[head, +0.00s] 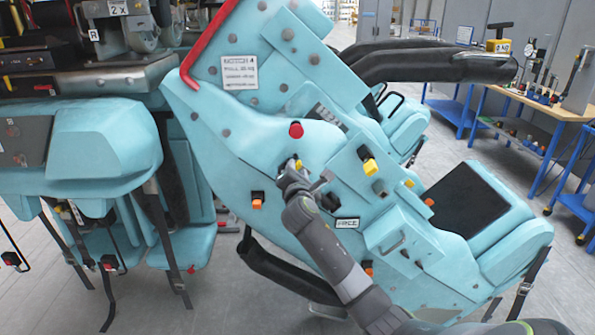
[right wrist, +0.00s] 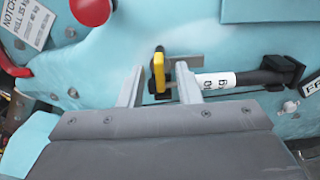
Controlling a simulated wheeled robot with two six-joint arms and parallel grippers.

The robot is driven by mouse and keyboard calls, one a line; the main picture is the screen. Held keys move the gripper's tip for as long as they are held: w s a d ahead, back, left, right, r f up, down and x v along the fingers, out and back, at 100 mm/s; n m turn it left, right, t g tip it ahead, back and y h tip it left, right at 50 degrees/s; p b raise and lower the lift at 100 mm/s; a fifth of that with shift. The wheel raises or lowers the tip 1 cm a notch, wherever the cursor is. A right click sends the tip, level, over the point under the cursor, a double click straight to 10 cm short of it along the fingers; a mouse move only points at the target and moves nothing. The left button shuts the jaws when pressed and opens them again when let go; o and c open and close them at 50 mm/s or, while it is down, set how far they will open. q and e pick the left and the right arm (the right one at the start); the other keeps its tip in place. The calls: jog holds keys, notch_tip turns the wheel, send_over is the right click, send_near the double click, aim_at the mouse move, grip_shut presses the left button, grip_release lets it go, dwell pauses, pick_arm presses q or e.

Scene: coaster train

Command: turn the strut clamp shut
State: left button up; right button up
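The strut clamp shows as a yellow lever (right wrist: 158,72) on a small grey bracket in the right wrist view, standing roughly upright. In the head view only a small yellow bit of it (head: 298,164) shows past my gripper. A black strut (right wrist: 262,78) with a white label runs right from the clamp. My right gripper (right wrist: 158,88) is open, its two fingers apart on either side of the yellow lever. I cannot tell if either finger touches it. In the head view my right gripper (head: 292,176) is at the teal car's side. My left gripper is not in view.
A red knob (head: 296,129) sits just above the clamp on the teal coaster car (head: 240,140). Orange and yellow latches (head: 369,166) and a raised side panel are to the right. A wooden workbench (head: 540,104) stands far right.

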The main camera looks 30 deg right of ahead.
grip_shut()
